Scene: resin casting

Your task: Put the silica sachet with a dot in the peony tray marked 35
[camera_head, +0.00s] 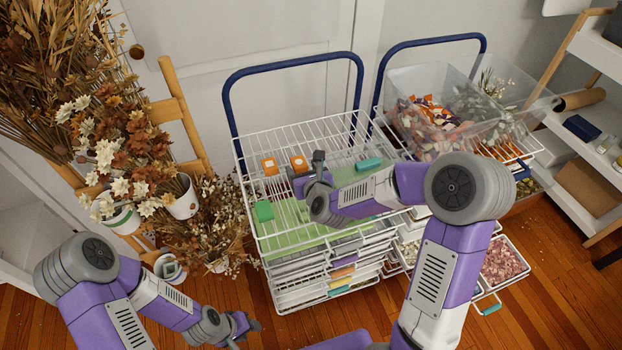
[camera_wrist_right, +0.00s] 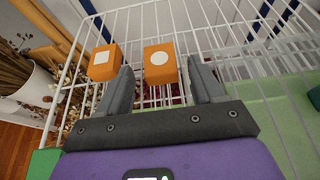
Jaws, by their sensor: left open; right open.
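An orange silica sachet with a white dot (camera_wrist_right: 159,58) lies on the white wire rack; it also shows in the head view (camera_head: 299,162). My right gripper (camera_wrist_right: 162,82) is open, its two fingers on either side of the dotted sachet's near end, not closed on it. A second orange sachet with a white square (camera_wrist_right: 104,62) lies just to its left, also in the head view (camera_head: 269,165). My left gripper (camera_head: 242,326) is open and empty, low at the front left. A pulled-out tray of pink petals (camera_head: 502,261) is at the right; no number 35 is readable.
A green block (camera_head: 264,211) and a teal block (camera_head: 368,164) also lie on the rack (camera_head: 250,240). Stacked drawers sit beneath it. Clear bins (camera_head: 400,85) of petals stand on the right cart. Dried flowers (camera_head: 105,150) crowd the left.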

